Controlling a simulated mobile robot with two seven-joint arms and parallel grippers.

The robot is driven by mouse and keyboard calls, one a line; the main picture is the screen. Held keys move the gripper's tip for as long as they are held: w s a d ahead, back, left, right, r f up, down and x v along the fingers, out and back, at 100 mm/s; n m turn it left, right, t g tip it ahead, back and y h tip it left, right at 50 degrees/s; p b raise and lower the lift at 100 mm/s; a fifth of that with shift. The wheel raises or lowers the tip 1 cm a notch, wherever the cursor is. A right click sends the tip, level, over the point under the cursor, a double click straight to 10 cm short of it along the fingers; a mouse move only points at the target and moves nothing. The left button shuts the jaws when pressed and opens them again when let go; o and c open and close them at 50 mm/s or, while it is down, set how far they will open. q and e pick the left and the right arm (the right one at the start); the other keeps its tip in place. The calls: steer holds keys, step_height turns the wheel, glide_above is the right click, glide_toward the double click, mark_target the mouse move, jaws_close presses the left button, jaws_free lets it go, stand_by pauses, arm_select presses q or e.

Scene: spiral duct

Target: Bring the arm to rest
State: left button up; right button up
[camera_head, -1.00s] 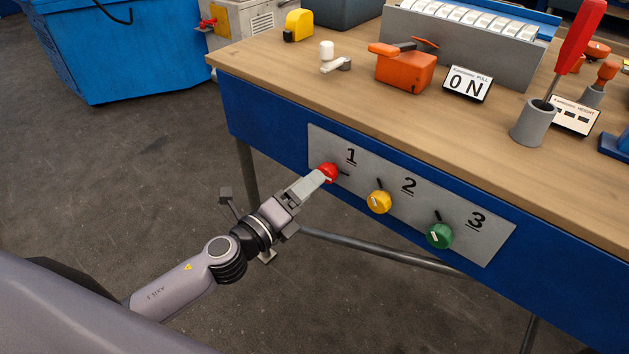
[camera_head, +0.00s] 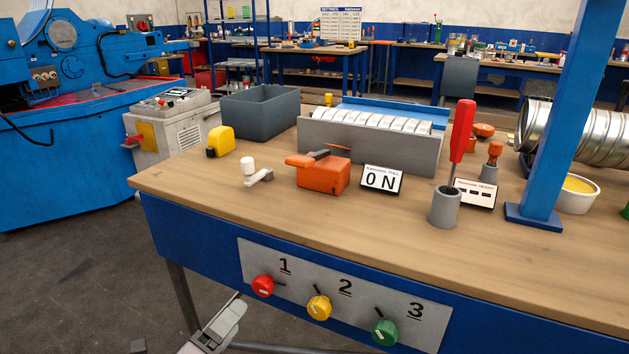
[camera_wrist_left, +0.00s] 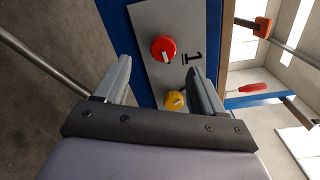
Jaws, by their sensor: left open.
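My left gripper (camera_head: 226,318) is at the bottom of the head view, below and left of the red knob, apart from it. In the left wrist view the left gripper (camera_wrist_left: 155,88) is open and empty, its two fingers spread. The red knob (camera_head: 263,286) under number 1 sits on the grey panel (camera_head: 255,257) on the table's blue front. It also shows ahead of the fingers in the left wrist view (camera_wrist_left: 163,48). The yellow knob (camera_head: 319,307) is under 2 and the green knob (camera_head: 384,332) under 3. My right gripper is not in view.
The wooden tabletop (camera_head: 330,235) holds an orange box with a lever (camera_head: 323,175), a small sign reading "0 N" (camera_head: 382,181), a grey cup with a red-handled screwdriver (camera_head: 444,208), and a blue post (camera_head: 560,110). Grey floor lies open at the left.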

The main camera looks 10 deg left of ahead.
arm_select(q)
steer(key=s+f+n+g+y+p, duration=0.1)
steer(key=s+f+n+g+p, duration=0.2)
steer(key=s+n+p, duration=0.2)
steer(key=s+a+f+n+g+y+p, duration=0.1)
steer(key=s+n+p, duration=0.4)
steer(key=s+n, duration=0.6)
step_height(320, 180, down, 2)
steer(key=n+g+y, duration=0.1)
steer(key=n+g, duration=0.1)
steer(key=n, duration=0.6)
steer(key=shift+s+a+y+p, duration=0.15)
steer(key=shift+s+y+p, duration=0.15)
steer(key=shift+p, duration=0.05)
